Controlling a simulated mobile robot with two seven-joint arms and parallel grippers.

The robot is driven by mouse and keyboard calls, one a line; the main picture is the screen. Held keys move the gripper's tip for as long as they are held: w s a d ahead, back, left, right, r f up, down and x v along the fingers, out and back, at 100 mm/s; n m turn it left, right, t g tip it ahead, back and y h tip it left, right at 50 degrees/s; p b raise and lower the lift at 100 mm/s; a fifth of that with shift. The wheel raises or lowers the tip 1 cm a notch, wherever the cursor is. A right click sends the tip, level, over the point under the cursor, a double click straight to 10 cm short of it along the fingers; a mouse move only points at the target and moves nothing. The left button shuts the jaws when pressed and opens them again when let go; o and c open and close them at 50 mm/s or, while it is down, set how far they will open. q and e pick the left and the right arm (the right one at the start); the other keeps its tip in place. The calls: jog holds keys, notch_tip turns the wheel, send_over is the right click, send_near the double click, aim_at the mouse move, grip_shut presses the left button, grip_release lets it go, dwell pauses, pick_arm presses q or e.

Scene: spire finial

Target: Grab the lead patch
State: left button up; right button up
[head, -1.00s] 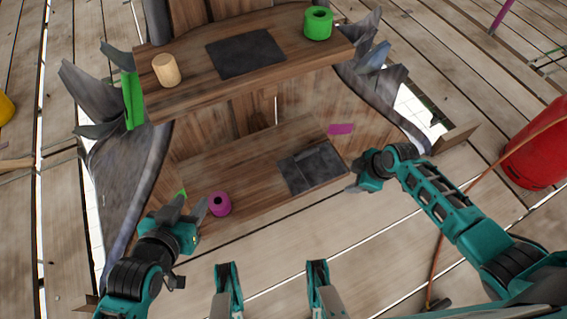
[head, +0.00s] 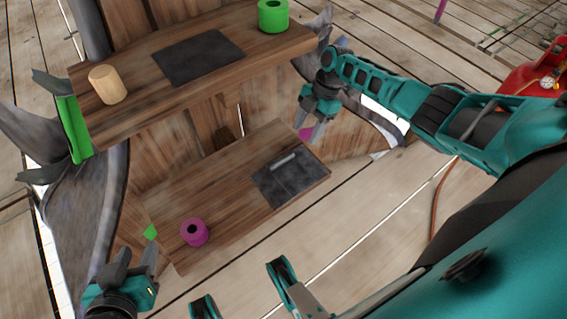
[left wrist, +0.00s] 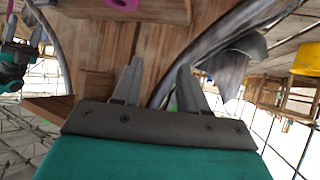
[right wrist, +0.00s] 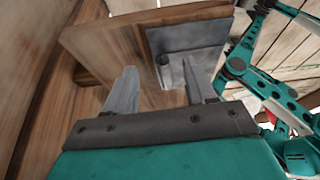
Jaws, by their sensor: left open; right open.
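A grey sheet, apparently the lead patch (head: 297,182), lies on the right part of the lower wooden shelf, on or within a dark square. A short light-grey roll or grip (head: 283,160) lies on it. In the right wrist view the grey sheet (right wrist: 176,74) shows between and beyond my fingers. My right gripper (head: 316,128) is open and empty, above and behind the lower shelf's right end, apart from the sheet. My left gripper (head: 137,258) is open and empty, at the lower left in front of the shelf. It also shows in the left wrist view (left wrist: 160,78).
A magenta ring (head: 194,232) stands on the lower shelf's left end. The upper shelf (head: 130,125) holds a wooden cylinder (head: 108,84), a dark square (head: 198,57) and a green ring (head: 273,16). A red container (head: 540,82) stands at right.

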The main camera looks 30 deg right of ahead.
send_over(281, 158)
jog(key=d, duration=0.2)
jog(key=shift+w+d, duration=0.15)
jog(key=b+x, duration=0.1)
jog(key=x, duration=0.3)
jog(key=shift+f, duration=0.55)
jog(key=shift+c, duration=0.6)
pick_arm(q)
jog(key=shift+s+a+f, duration=0.1)
jog(key=shift+a+f, duration=0.05)
jog(key=shift+f, duration=0.5)
pick_arm(e)
grip_shut()
